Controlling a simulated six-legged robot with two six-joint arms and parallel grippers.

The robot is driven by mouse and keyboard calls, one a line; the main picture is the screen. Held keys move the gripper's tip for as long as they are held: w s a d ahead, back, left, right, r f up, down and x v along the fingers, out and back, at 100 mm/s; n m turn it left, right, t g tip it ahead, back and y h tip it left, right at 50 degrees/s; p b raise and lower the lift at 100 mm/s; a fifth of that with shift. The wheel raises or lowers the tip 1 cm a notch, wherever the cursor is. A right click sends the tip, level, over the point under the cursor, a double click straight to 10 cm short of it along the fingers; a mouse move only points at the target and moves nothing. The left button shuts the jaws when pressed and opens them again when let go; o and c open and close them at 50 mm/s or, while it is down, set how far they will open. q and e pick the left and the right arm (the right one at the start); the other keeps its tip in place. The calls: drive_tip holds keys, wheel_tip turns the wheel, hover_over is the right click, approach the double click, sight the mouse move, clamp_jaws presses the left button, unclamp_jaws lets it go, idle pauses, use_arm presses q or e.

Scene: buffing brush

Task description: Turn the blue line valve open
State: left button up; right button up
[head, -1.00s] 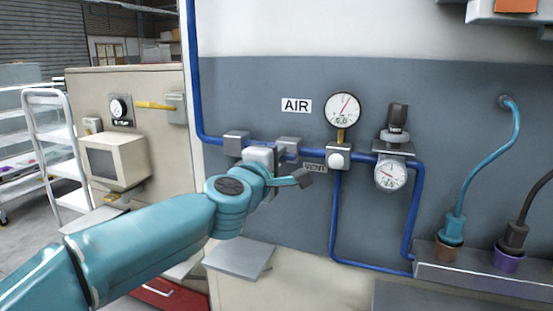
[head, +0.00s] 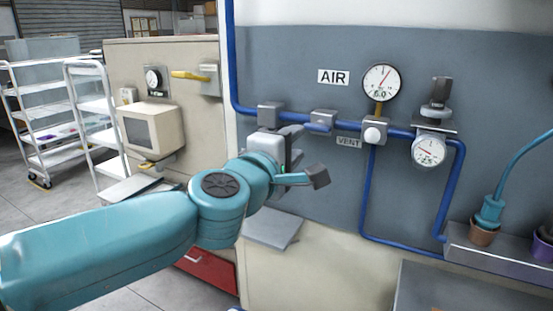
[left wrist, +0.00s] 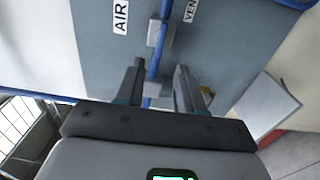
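The blue air line (head: 345,131) runs along the grey wall panel below the AIR label (head: 333,77), through grey blocks (head: 323,120). A blue piece, perhaps the valve lever, lies along the line at that block; its exact shape is unclear. My left gripper (head: 305,156) is open and empty, in front of and below the line in the head view. In the left wrist view, the open fingers (left wrist: 158,66) stand on either side of the line (left wrist: 153,68) in the picture, with a block (left wrist: 158,33) beyond. Contact is not visible. My right gripper is not in view.
A round gauge (head: 382,82), a regulator (head: 436,108) and its lower dial (head: 429,149) are to the right. The VENT label (head: 349,141) is under the line. A grey plate (head: 272,229) juts out below the gripper. A white cart (head: 50,125) stands far left.

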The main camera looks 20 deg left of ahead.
use_arm(q)
drive_tip(key=s, duration=0.6)
drive_tip(key=shift+s+p, duration=0.35)
drive_tip(key=shift+p, duration=0.05)
drive_tip(key=shift+a, duration=0.15)
